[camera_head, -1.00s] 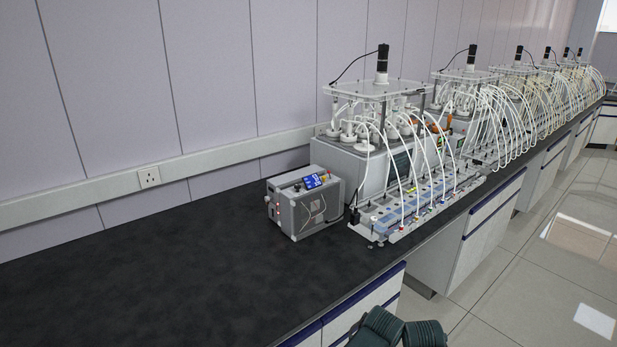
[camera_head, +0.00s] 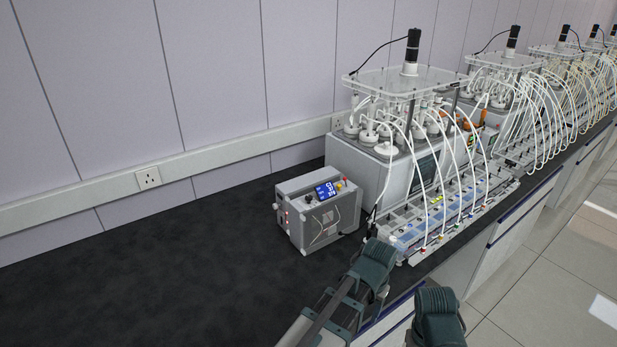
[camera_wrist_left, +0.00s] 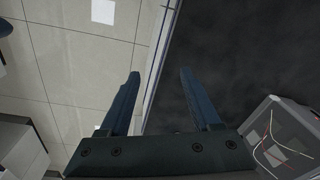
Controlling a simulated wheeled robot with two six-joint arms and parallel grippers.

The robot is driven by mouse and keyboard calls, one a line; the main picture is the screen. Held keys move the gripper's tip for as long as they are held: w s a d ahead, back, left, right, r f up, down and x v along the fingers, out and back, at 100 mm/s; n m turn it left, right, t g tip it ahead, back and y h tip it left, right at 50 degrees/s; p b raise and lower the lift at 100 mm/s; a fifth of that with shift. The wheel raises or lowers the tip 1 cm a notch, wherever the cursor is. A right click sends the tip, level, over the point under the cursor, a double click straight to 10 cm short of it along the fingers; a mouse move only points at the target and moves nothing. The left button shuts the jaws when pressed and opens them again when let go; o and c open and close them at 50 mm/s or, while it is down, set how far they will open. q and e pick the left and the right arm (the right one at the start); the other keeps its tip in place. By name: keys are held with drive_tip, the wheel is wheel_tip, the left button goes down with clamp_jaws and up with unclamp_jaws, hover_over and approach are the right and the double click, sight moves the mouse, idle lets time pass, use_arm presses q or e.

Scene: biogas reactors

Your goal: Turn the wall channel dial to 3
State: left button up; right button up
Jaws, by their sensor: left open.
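A grey control box (camera_head: 318,225) stands on the black bench, with a lit blue screen (camera_head: 326,190) on its sloped top. A small dark knob (camera_head: 308,198) sits left of the screen; I cannot tell whether it is the channel dial, nor read any number. My left arm (camera_head: 374,262) reaches over the bench's front edge, in front of the box and apart from it. In the left wrist view my left gripper (camera_wrist_left: 159,76) is open and empty above the bench edge, and the box (camera_wrist_left: 285,140) shows at lower right.
A reactor unit (camera_head: 405,165) with white hoses stands right of the box, with a long tray (camera_head: 455,215) before it. More reactors line the bench. A wall socket (camera_head: 148,179) is on the wall. The black bench (camera_head: 150,270) left of the box is clear.

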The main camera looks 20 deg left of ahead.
use_arm(q)
drive_tip(key=w+a+r+n+t+p, duration=0.2)
drive_tip(key=w+a+r+n+p, duration=0.1)
drive_tip(key=w+a+r+p, duration=1.05)
drive_tip(key=n+t+p, duration=0.1)
drive_tip(key=n+p, duration=0.1)
drive_tip(key=p, duration=0.4)
approach(309, 197)
drive_tip(key=s+v, duration=0.1)
drive_tip(key=v, duration=0.5)
drive_tip(key=shift+w+d+f+t+y, duration=0.2)
drive_tip(key=shift+d+f+t+y, duration=0.05)
drive_tip(key=shift+d+t+y, duration=0.05)
use_arm(e)
wheel_tip(309, 197, up, 22)
drive_tip(key=shift+s, duration=0.15)
use_arm(q)
drive_tip(key=shift+f+b, duration=0.1)
drive_tip(key=shift+b, duration=0.25)
use_arm(e)
drive_tip(key=shift+f, duration=0.1)
use_arm(q)
drive_tip(key=b+x, duration=1.2)
drive_tip(key=x, duration=0.1)
drive_tip(key=shift+w+f+b, duration=0.1)
drive_tip(key=shift+f+b, duration=0.2)
drive_tip(key=shift+f, duration=0.05)
use_arm(e)
wheel_tip(309, 197, down, 12)
drive_tip(key=shift+f, duration=0.25)
